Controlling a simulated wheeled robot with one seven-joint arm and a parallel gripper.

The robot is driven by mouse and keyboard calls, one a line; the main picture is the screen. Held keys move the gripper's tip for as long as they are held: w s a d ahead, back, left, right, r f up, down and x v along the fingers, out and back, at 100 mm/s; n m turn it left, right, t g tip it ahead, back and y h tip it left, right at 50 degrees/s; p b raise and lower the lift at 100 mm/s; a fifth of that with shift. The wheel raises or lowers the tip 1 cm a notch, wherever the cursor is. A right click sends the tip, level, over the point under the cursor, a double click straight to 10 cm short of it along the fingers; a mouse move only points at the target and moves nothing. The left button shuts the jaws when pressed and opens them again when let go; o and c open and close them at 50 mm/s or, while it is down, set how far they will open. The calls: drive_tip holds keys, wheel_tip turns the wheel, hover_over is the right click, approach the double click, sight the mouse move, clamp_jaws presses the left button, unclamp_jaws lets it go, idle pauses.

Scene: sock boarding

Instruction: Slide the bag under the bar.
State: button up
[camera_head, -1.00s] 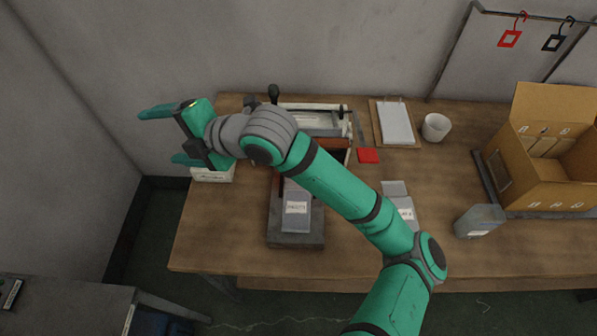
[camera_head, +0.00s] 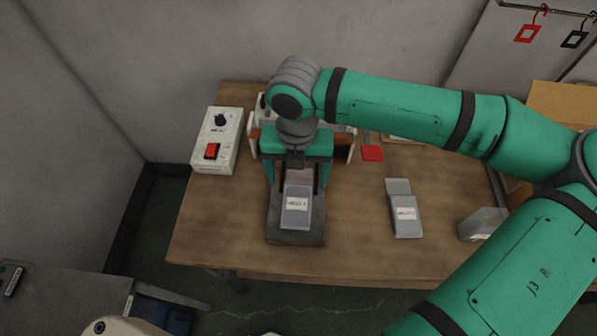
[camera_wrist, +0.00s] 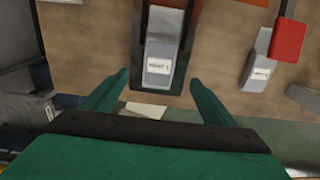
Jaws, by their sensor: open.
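A grey bag (camera_head: 297,212) with a white label lies on a dark sloping plate (camera_head: 292,238) in front of the press. It also shows in the wrist view (camera_wrist: 162,50), centred between my fingers. My gripper (camera_head: 297,182) is open, fingers apart and pointing down, over the bag's far end. Its fingers straddle the bag in the picture; I cannot tell whether they touch it. The press with the bar is mostly hidden behind my gripper and wrist.
A white control box (camera_head: 215,140) with a red switch stands left of the press. Bare table lies between the two bags.

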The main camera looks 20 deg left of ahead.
sight(297, 201)
idle(0.3)
wheel_tip(297, 201, down, 10)
drive_tip(key=shift+w+r, duration=0.1)
drive_tip(key=shift+f, duration=0.5)
drive_tip(key=shift+c, duration=0.3)
